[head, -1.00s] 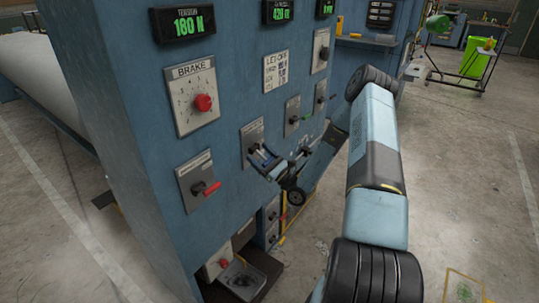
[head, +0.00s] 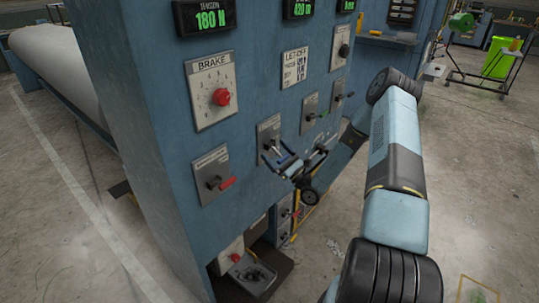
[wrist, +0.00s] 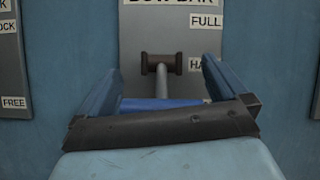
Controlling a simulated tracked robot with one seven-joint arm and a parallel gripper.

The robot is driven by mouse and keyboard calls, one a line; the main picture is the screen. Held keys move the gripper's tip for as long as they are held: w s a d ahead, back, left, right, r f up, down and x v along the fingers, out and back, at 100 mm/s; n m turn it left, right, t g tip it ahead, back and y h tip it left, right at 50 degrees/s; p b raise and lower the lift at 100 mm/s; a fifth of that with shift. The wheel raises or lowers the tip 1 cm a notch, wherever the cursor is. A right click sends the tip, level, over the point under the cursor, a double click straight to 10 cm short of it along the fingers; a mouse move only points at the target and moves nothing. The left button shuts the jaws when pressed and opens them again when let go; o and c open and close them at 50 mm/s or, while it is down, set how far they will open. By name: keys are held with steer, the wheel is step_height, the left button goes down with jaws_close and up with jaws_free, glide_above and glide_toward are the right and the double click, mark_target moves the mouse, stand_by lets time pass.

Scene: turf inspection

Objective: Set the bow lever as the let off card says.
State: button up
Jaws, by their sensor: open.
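The bow bar plate (wrist: 135,25) is light grey, with FULL and a partly hidden label starting HA at its right. It also shows in the head view (head: 268,130). The bow lever (wrist: 162,64) has a dark brown T-shaped end on a grey stem, at about the height of the HA label. My gripper (wrist: 160,70) is open, with one blue finger on each side of the lever and gaps on both sides. In the head view my gripper (head: 285,158) is at the plate's lower part. The let off card (head: 295,68) is above; its small lines are too blurred to read.
The brake dial (head: 221,97) with a red knob is up left, and a red-handled switch (head: 220,183) is below it. Two small lever plates (head: 310,117) are right of the bow bar plate. A red-button box (head: 233,255) sits low. Open floor lies at right.

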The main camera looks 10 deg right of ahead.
steer(key=v, duration=1.4)
steer(key=shift+w, duration=0.1)
steer(key=s+a+r+n+g, duration=0.4)
steer(key=r+n+g, duration=0.2)
steer(key=r+g, duration=0.15)
steer(key=s+a+r+n+g, duration=0.4)
steer(key=r+n+g, duration=0.3)
steer(key=g, duration=0.1)
steer(key=s+a+r+n+g, duration=0.4)
steer(key=r+n+g, duration=0.2)
steer(key=r+g, duration=0.15)
steer(key=s+d+r+n+t+h, duration=0.3)
steer(key=s+r+t+h, duration=0.1)
steer(key=s+r+h, duration=0.3)
steer(key=s+d+r+n+t+h, duration=0.3)
steer(key=s+r+h, duration=0.4)
steer(key=s+r, duration=0.3)
steer(key=shift+d+r+n+t+h, duration=0.35)
steer(key=shift+r+n+t, duration=0.35)
steer(key=shift+t, duration=0.6)
